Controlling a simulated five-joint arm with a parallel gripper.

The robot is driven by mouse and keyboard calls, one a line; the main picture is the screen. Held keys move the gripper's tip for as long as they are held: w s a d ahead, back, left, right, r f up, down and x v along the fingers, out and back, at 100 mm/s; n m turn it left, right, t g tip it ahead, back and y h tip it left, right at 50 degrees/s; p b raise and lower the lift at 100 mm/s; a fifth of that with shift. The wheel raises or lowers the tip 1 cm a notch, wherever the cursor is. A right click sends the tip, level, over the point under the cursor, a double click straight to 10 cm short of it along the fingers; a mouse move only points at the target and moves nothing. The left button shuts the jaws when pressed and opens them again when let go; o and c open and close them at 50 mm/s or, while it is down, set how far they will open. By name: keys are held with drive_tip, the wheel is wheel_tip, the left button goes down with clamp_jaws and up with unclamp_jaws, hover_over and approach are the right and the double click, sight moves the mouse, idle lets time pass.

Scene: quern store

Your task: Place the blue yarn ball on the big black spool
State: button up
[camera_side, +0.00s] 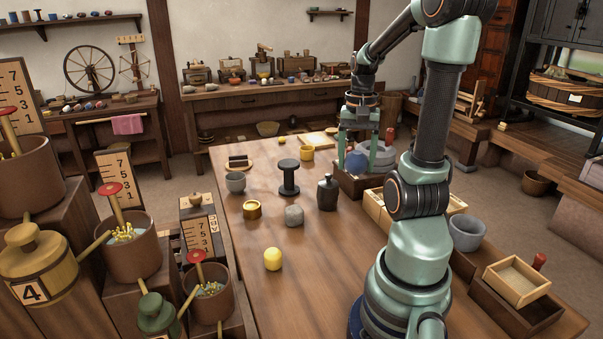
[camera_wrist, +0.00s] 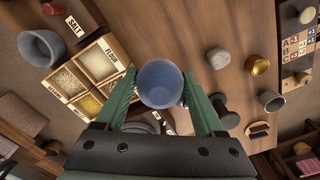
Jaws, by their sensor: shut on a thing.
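The blue yarn ball (camera_side: 356,162) is held between the fingertips of my gripper (camera_side: 357,156), at the near left of a grey quern. It fills the middle of the wrist view (camera_wrist: 160,84), with a green finger on each side. The big black spool (camera_side: 289,178) stands upright on the table, left of my gripper and apart from it, with nothing on its top. In the wrist view a dark grey round top (camera_wrist: 231,119), right of my right finger, looks like the spool.
A dark bottle (camera_side: 327,193), grey stone (camera_side: 294,216), gold bowl (camera_side: 252,209), grey cup (camera_side: 236,183) and yellow cup (camera_side: 306,153) stand around the spool. The grey quern (camera_side: 376,155) sits by a dark box (camera_side: 357,190). A yellow ball (camera_side: 272,259) lies nearer. The table's front is mostly clear.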

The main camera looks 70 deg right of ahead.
drive_tip(key=shift+w+d+r, duration=0.1)
drive_tip(key=shift+r, duration=0.35)
drive_tip(key=shift+w+d+r, duration=0.2)
drive_tip(key=shift+r, duration=0.05)
drive_tip(key=w+d+r, duration=0.2)
drive_tip(key=w+d, duration=0.7)
drive_tip(key=w, duration=0.3)
drive_tip(key=m, duration=0.1)
approach(288, 164)
drive_tip(key=shift+d+f, duration=0.15)
drive_tip(key=shift+f, duration=2.9)
drive_tip(key=shift+f, duration=0.1)
drive_tip(key=o, duration=1.3)
drive_tip(key=shift+o, duration=0.2)
